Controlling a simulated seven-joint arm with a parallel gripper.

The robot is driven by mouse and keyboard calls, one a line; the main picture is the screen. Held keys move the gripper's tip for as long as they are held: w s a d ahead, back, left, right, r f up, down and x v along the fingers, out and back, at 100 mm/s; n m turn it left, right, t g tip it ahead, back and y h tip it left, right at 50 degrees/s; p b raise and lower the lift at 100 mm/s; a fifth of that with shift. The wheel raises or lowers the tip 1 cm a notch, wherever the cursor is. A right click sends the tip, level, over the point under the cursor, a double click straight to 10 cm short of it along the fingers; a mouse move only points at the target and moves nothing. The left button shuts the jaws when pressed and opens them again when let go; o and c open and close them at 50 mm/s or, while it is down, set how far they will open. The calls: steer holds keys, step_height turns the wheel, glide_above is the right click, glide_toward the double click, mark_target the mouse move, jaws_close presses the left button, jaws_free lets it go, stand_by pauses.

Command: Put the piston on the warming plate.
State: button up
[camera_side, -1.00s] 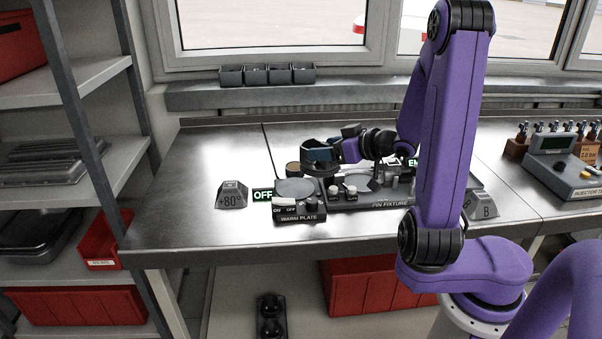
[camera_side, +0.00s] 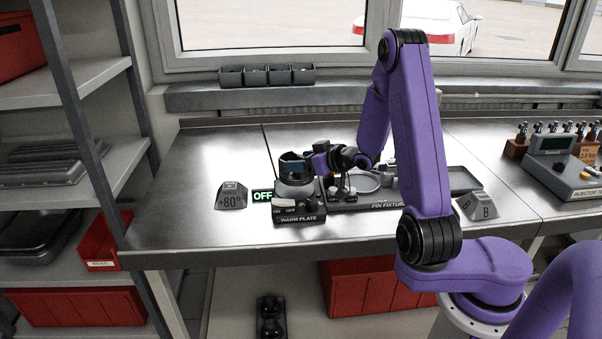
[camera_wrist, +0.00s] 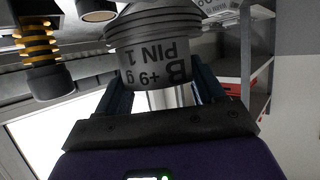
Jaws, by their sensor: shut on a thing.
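The piston (camera_wrist: 152,58) is grey, ringed, and marked "B" and "PIN 1", upside down in the wrist view. My gripper (camera_wrist: 160,92) has its two blue fingers closed on either side of it. In the side view my gripper (camera_side: 293,164) is over the warming plate (camera_side: 299,218), a dark box labelled "WARM PLATE" with a round top. The piston shows there as a dark shape (camera_side: 290,179) below the fingers, right at the plate's round top. I cannot tell whether it touches. A green-lit "OFF" sign (camera_side: 262,196) stands left of the plate.
The pin fixture (camera_side: 385,204) is just right of the plate. A "+80°" block (camera_side: 231,197) stands to the left and a "B" block (camera_side: 479,206) to the right. The injector tester (camera_side: 560,170) is far right. The bench's left part is clear.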

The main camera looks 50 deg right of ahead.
steer(key=shift+w+f, duration=0.25)
steer(key=shift+w, duration=0.05)
steer(key=shift+w+d+f, duration=0.1)
steer(key=shift+f, duration=1.6)
steer(key=shift+f, duration=0.2)
steer(key=o, duration=1.4)
